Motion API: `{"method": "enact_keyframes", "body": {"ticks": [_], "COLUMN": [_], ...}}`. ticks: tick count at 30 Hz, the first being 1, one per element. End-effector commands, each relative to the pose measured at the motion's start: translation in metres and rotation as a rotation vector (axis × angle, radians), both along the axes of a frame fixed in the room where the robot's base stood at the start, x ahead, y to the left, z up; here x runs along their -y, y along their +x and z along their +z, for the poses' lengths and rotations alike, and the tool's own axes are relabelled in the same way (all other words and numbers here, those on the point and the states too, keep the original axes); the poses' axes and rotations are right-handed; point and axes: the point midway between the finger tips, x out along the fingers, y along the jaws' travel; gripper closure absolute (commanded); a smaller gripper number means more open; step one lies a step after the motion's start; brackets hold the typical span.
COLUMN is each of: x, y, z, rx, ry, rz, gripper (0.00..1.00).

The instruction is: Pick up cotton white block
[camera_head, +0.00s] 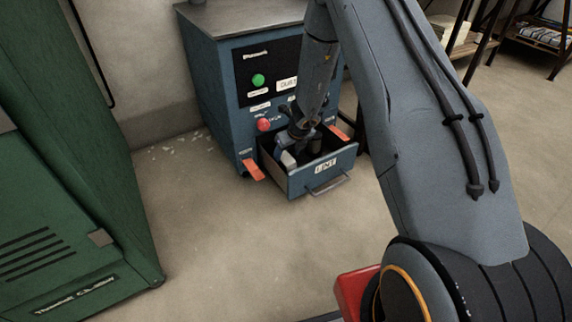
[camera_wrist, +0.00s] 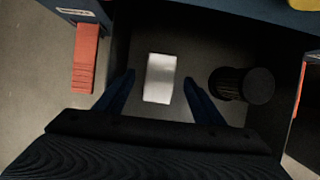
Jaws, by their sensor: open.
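A white block (camera_wrist: 159,78) lies on the floor of an open drawer, seen in the wrist view. My gripper (camera_wrist: 158,92) is open, with one finger on each side of the block and a gap on both sides. In the head view my gripper (camera_head: 291,157) reaches down into the drawer (camera_head: 324,180) labelled "LINT", which is pulled out of a blue machine (camera_head: 226,110). A pale patch shows by the gripper there, but I cannot tell whether it is the block.
A dark ribbed cylinder (camera_wrist: 241,85) stands right of the block in the drawer. Orange tabs (camera_head: 253,171) flank the drawer. A green cabinet (camera_head: 75,190) stands at the left. The floor in front of the drawer is clear.

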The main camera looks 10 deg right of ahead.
Motion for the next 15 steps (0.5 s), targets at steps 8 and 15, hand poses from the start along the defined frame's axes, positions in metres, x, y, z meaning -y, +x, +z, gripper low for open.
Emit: {"method": "enact_keyframes", "body": {"ticks": [8, 15], "x": [-0.003, -0.003], "y": [0.008, 0.011], "z": [-0.035, -0.039], "rx": [-0.001, 0.000], "ry": [-0.001, 0.000], "rz": [0.001, 0.001], "gripper": [0.38, 0.38]}}
